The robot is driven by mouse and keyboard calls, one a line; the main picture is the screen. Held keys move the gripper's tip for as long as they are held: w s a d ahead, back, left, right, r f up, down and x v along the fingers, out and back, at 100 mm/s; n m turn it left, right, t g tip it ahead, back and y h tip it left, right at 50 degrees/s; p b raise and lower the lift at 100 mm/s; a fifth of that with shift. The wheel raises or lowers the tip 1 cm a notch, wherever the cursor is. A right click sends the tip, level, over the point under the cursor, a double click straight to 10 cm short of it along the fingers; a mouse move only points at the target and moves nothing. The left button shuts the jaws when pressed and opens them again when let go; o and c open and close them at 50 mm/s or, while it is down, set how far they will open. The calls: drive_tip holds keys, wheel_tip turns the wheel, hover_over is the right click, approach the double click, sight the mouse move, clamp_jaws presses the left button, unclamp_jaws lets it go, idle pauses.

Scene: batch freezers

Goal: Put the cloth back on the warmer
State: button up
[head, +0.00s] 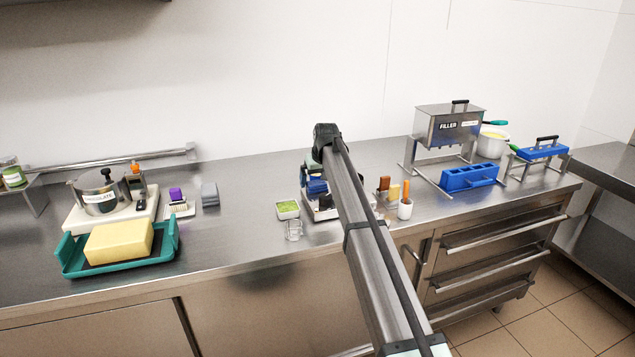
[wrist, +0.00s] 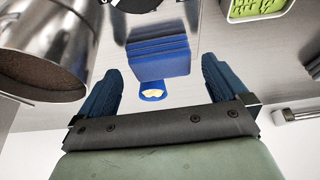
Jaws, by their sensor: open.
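My gripper shows in the wrist view (wrist: 163,90) with its two dark blue fingers wide apart. A blue layered piece (wrist: 158,57), which looks like a folded cloth, lies ahead of and between the fingers, apart from both. A small blue tab with a pale mark (wrist: 152,91) sticks out from its near end. In the head view, blue shows beside my arm (head: 316,187), but I cannot tell cloth from finger there. A grey folded stack (head: 209,194) lies further left. I cannot tell for sure which thing is the warmer; my arm hides part of this area.
A steel pot with brown contents (wrist: 45,45) stands close to the left finger. A green-filled tub (head: 288,209) and clear cups (head: 293,231) stand left of my arm. A white cup (head: 404,209) is to its right. The counter between the tub and the grey stack is clear.

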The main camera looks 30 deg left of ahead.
drive_tip(key=v, duration=1)
drive_tip(key=shift+r, duration=0.4)
drive_tip(key=shift+s+d, duration=0.1)
drive_tip(key=shift+s, duration=0.05)
